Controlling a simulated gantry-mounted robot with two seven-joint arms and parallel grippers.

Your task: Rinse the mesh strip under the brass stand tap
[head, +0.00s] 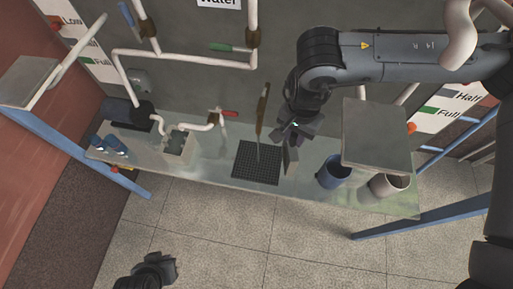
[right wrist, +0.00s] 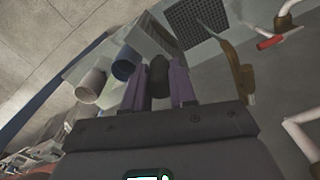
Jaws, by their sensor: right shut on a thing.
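The brass stand tap (head: 263,112) rises behind a black square grate (head: 256,163) on the bench. A thin pale streak, which looks like water, runs from its tip to the grate. My right gripper (head: 290,150) is just right of the tap and grate, above the bench. In the right wrist view, its fingers (right wrist: 158,90) close on a dark thing, with a pale grey flat piece (right wrist: 150,36) beyond; this looks like the mesh strip, but its weave cannot be made out. The tap also shows there (right wrist: 236,68). My left gripper (head: 158,268) is low, away from the bench; its jaws are unclear.
A blue cup (head: 333,172) and a beige cup (head: 388,186) stand on the bench right of my right gripper. A grey raised plate (head: 376,138) overhangs them. A pipe with a red lever (head: 230,113) stands left of the tap. Open floor lies in front.

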